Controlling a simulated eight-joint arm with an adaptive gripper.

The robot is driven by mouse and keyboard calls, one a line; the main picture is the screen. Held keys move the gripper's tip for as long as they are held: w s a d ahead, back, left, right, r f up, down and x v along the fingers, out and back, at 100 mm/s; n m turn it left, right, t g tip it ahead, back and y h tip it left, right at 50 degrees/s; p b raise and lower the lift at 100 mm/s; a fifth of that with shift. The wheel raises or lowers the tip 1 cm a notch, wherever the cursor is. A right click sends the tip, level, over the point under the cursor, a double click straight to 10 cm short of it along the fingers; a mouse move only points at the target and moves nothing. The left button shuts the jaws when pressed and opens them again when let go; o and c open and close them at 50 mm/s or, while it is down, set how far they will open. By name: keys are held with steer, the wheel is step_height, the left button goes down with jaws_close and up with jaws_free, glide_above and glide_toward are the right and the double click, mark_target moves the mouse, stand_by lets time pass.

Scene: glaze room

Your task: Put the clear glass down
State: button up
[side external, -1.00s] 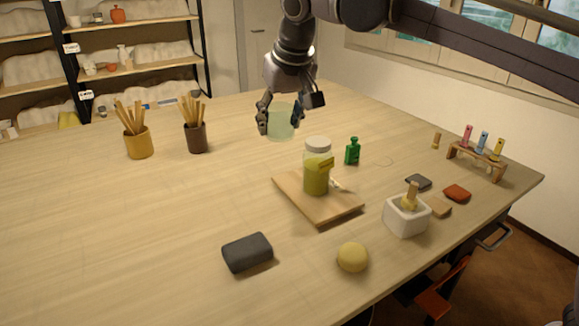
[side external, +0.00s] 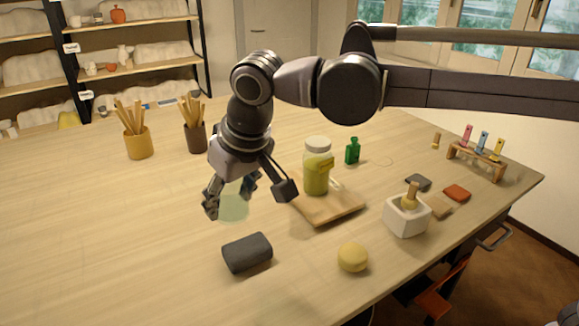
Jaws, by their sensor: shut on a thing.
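The clear glass (side external: 234,208) is pale greenish and see-through. My gripper (side external: 231,197) is shut on it, with one finger on each side. The glass is left of the wooden board and behind the dark grey block. Whether its base touches the table (side external: 120,215) or hangs just above it, I cannot tell. My gripper points down, and its fingers hide part of the glass's sides.
A jar of yellow-green stuff (side external: 317,170) stands on the wooden board (side external: 330,212), close right of my gripper. The dark grey block (side external: 247,253) lies just in front. A yellow round thing (side external: 352,257), a white pot (side external: 407,215) and a green bottle (side external: 352,151) stand further right.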

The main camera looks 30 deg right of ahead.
mark_target(232, 218)
step_height(232, 218, down, 4)
steer(key=shift+r, duration=0.1)
steer(key=shift+a+f, duration=0.2)
steer(key=shift+f, duration=0.05)
steer(key=s+a+f, duration=0.1)
steer(key=a+f, duration=0.1)
steer(key=a, duration=0.1)
steer(key=s+a+f, duration=0.1)
steer(key=a+f, duration=0.1)
steer(key=a, duration=0.2)
steer(key=s+a+f, duration=0.1)
steer(key=a+f, duration=0.1)
steer(key=a, duration=0.2)
steer(key=shift+f, duration=2.45)
steer(key=shift+f, duration=0.1)
steer(key=o, duration=1.3)
